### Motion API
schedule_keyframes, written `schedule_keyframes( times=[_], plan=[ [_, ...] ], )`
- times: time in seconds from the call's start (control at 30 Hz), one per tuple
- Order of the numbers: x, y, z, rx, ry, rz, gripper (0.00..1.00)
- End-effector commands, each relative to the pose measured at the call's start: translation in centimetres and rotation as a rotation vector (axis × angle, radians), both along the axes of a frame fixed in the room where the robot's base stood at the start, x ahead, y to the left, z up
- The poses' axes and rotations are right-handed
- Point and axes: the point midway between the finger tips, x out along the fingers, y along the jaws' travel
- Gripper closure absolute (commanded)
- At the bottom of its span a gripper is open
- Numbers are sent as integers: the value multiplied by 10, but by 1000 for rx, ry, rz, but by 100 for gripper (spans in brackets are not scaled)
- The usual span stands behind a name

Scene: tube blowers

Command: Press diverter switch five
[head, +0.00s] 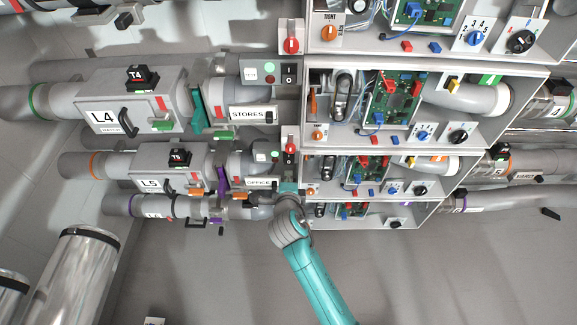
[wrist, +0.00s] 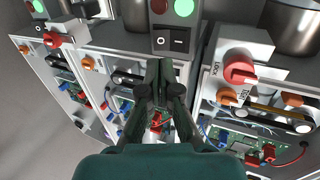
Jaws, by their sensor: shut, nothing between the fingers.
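My gripper (wrist: 160,70) is shut and empty, fingertips together. In the wrist view, a black rocker switch (wrist: 171,40) lies just beyond the tips, with a red and a green lamp (wrist: 183,8) above it. A gap between tips and switch is hard to judge, and no number shows on it.
The L4 row (head: 103,117) above has its own black rocker switch (head: 288,74). Open boxes with circuit boards (head: 393,97) and knobs stand to the right. In the wrist view, a red rotary knob (wrist: 238,72) is close on the right. The floor below the pipes is mostly clear.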

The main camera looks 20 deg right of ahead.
Motion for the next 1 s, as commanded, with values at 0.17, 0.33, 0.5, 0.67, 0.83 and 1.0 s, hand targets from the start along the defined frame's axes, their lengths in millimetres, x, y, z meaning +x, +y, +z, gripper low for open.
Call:
schedule_keyframes(
  times=[0.17,0.33,0.5,0.67,0.83,1.0],
  plan=[
    [29,-10,-12,1,1,-1,100],
    [49,-16,-22,1,1,-1,100],
    [60,-19,-26,0,0,1,100],
    [62,-20,-27,0,0,1,100],
    [62,-20,-27,0,0,1,100],
    [66,-21,-30,0,0,0,100]
  ],
)
